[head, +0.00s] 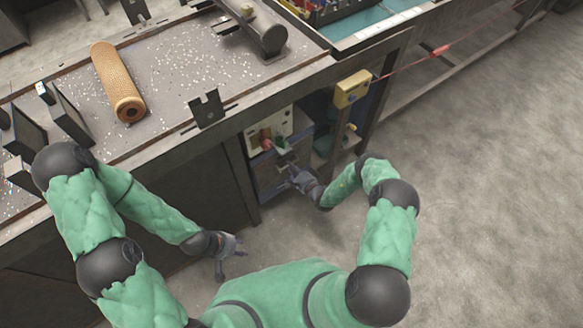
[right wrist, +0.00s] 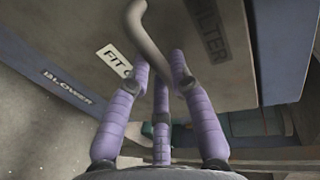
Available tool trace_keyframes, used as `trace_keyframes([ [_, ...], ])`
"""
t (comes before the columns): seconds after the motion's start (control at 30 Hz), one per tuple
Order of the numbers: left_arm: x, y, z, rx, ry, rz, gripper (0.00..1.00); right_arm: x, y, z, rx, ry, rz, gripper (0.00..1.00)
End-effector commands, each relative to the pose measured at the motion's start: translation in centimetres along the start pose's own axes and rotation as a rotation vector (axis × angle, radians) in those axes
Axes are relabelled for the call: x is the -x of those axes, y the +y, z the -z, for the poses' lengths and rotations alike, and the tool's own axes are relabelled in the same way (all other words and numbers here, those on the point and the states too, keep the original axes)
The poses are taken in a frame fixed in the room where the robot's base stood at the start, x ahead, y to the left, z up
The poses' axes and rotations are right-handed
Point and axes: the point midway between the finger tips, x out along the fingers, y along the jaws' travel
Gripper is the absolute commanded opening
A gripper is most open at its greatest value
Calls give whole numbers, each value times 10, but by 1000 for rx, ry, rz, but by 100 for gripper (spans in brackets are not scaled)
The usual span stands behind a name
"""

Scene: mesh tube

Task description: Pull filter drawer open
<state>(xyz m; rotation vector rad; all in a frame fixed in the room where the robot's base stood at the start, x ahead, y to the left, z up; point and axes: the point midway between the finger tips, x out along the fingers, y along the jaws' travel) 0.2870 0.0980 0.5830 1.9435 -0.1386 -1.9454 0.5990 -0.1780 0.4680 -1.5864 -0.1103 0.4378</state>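The filter drawer front (right wrist: 205,75) carries a FILTER label in the right wrist view. A curved grey handle (right wrist: 150,32) stands out from it. My right gripper (right wrist: 161,62) is at this handle, with the bar passing between its fingertips. I cannot tell whether the fingers press on it. In the head view my right gripper (head: 300,181) is low in front of the open bay under the bench, and the drawer itself is hard to make out there. My left gripper (head: 233,256) hangs low by the bench front, its fingers spread and empty.
FIT (right wrist: 116,62) and BLOWER (right wrist: 67,86) labels show in the right wrist view. A yellow box (head: 352,88) with a red cable hangs at the bench edge. A tan mesh tube (head: 117,80) lies on the bench top. The floor on the right is clear.

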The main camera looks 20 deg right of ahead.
Motion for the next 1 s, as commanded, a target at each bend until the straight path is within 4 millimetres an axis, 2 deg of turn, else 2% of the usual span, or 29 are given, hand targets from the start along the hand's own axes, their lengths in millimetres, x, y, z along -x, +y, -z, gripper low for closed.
trace_keyframes([
  [0.27,1,0,0,0,0,0,40,4,1,0,0,0,-1,0],
  [0.47,8,3,0,0,0,0,40,21,3,1,-3,3,-2,0],
  [1.0,32,12,-1,0,0,0,40,117,24,2,-2,6,-3,0],
])
